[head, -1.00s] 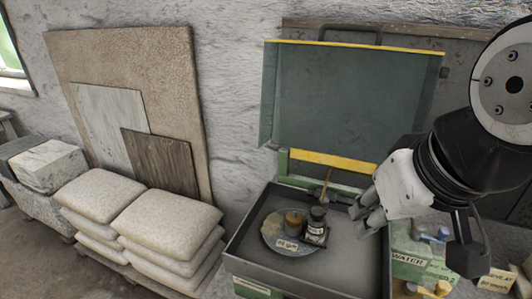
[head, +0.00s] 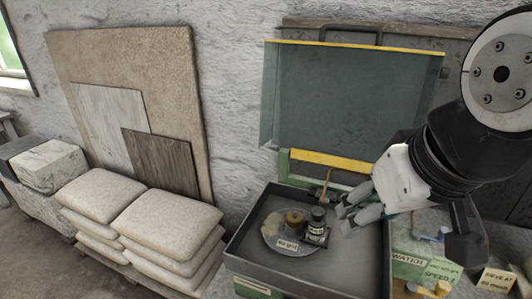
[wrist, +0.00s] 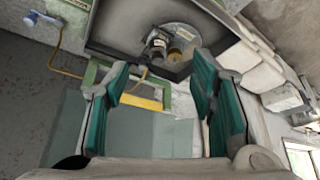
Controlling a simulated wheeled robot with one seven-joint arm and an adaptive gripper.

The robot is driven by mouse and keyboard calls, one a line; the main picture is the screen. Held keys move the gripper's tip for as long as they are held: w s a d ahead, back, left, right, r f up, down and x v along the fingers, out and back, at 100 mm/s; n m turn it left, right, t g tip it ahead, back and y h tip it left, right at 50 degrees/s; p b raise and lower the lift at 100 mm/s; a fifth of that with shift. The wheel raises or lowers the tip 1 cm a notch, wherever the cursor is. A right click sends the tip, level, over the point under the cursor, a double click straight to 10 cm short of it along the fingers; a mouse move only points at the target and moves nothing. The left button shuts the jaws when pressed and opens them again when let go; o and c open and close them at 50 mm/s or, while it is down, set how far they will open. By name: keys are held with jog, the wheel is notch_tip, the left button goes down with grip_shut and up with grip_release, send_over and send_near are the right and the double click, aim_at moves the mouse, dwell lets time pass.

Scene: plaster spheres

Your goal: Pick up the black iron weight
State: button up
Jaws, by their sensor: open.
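The black iron weight (head: 318,214) is a small dark cylinder with a pale label. It stands upright at the right side of a round grey plate (head: 272,241) inside a dark grey tray. A brass-coloured weight (head: 295,218) stands just left of it. My gripper (head: 347,216) is open and empty, just right of the black weight and apart from it. In the wrist view, the black weight (wrist: 155,44) and the brass weight (wrist: 178,48) appear beyond the spread green-padded fingers (wrist: 160,88).
The tray's dark rim (head: 290,283) surrounds the plate. A green panel (head: 350,95) with a yellow edge stands behind. A thin brass hook (head: 326,185) rises behind the weights. A green box (head: 425,265) labelled WATER is at right. Stacked pale sacks (head: 165,225) stand at left.

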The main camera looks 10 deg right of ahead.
jog(key=w+n+g+p, duration=0.1)
jog(key=w+n+g, duration=0.2)
jog(key=w+n, duration=0.5)
jog(key=n+g+y+p, duration=0.1)
jog(key=n+g+p, duration=0.1)
jog(key=n, duration=0.4)
send_near(320, 211)
jog(key=f, duration=0.7)
jog(key=shift+w+d+f, duration=0.1)
jog(key=shift+w+d, duration=0.05)
jog(key=shift+w, duration=0.1)
jog(key=f, duration=0.2)
jog(key=a+f+p, duration=0.1)
jog(key=f, duration=0.1)
jog(key=shift+s+a+f, duration=0.15)
jog(key=shift+s+a, duration=0.05)
jog(key=shift+w+f+p, duration=0.15)
jog(key=shift+f+p, duration=0.15)
jog(key=shift+f, duration=0.2)
grip_shut()
